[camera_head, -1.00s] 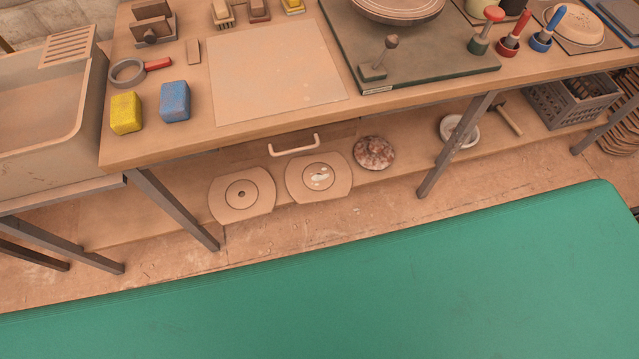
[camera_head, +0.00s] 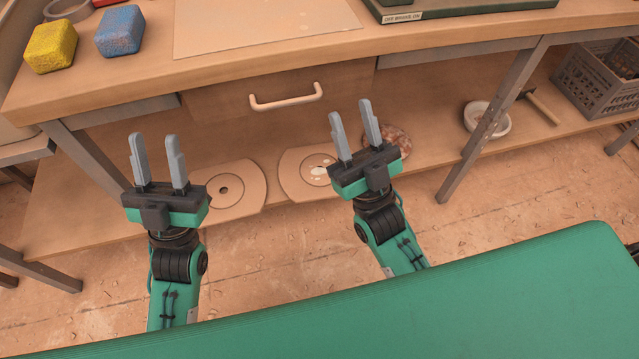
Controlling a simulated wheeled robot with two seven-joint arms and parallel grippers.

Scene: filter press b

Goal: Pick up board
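My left gripper (camera_head: 154,142) is open and empty, raised in front of the lower shelf at the left. My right gripper (camera_head: 350,112) is open and empty, in front of the shelf near the middle. A flat pale rectangular board (camera_head: 262,22) lies on the worktable at the top, its far part cut off by the picture edge. Two flat boards with cut sides and a ring marking lie on the lower shelf: a left one (camera_head: 245,182), partly behind my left gripper, and a right one (camera_head: 297,178), partly behind my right gripper. Neither gripper visibly touches any board.
The worktable (camera_head: 130,85) has a drawer with a pale handle (camera_head: 285,97). A yellow sponge (camera_head: 51,47) and a blue sponge (camera_head: 120,30) sit at its left. A speckled round thing (camera_head: 401,140), a white bowl (camera_head: 487,120) and a grey crate (camera_head: 600,80) are on the shelf.

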